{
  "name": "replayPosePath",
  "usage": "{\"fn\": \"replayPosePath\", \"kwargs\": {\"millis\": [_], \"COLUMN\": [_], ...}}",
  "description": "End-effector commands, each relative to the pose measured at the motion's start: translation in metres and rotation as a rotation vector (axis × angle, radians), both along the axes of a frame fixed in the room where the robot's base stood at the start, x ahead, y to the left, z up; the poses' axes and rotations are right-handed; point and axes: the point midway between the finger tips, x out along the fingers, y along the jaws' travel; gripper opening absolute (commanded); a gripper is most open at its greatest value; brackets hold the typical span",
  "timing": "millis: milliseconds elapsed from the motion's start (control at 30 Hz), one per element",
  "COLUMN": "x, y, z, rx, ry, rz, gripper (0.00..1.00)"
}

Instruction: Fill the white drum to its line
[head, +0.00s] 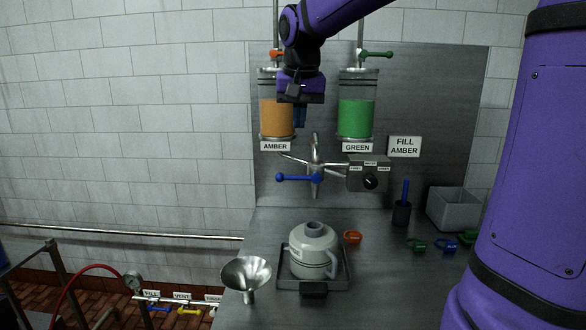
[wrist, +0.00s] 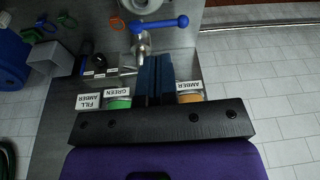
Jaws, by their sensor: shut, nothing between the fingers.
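The white drum (head: 313,255) stands upright on a dark tray (head: 313,285) on the bench. Its top has a short neck. Its fill line and level cannot be made out. An amber cylinder (head: 277,118) and a green cylinder (head: 356,118) hang on the back panel. An orange handle (head: 275,53) and a green handle (head: 377,54) sit above them. Below is a spout with a blue lever (head: 298,178), also in the wrist view (wrist: 165,22). My gripper (head: 299,122) is shut and empty, pointing down in front of the cylinders; its fingers (wrist: 154,62) are together in the wrist view.
A sign (head: 404,146) reads FILL AMBER. A selector box (head: 368,178) with a black knob is right of the spout. A metal funnel (head: 246,273) stands left of the drum. An orange ring (head: 353,237), green and blue pieces and a grey bin (head: 452,208) are to the right.

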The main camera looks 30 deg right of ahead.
Motion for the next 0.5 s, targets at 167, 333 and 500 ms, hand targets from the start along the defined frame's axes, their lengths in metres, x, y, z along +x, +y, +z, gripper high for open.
{"fn": "replayPosePath", "kwargs": {"millis": [167, 333, 500], "x": [0.037, 0.047, 0.047], "y": [-0.01, -0.012, -0.012], "z": [-0.002, -0.002, -0.002], "rx": [-0.005, -0.007, -0.007], "ry": [0.03, 0.04, 0.04], "rz": [-0.073, -0.096, -0.097], "gripper": [0.0, 0.0, 0.0]}}
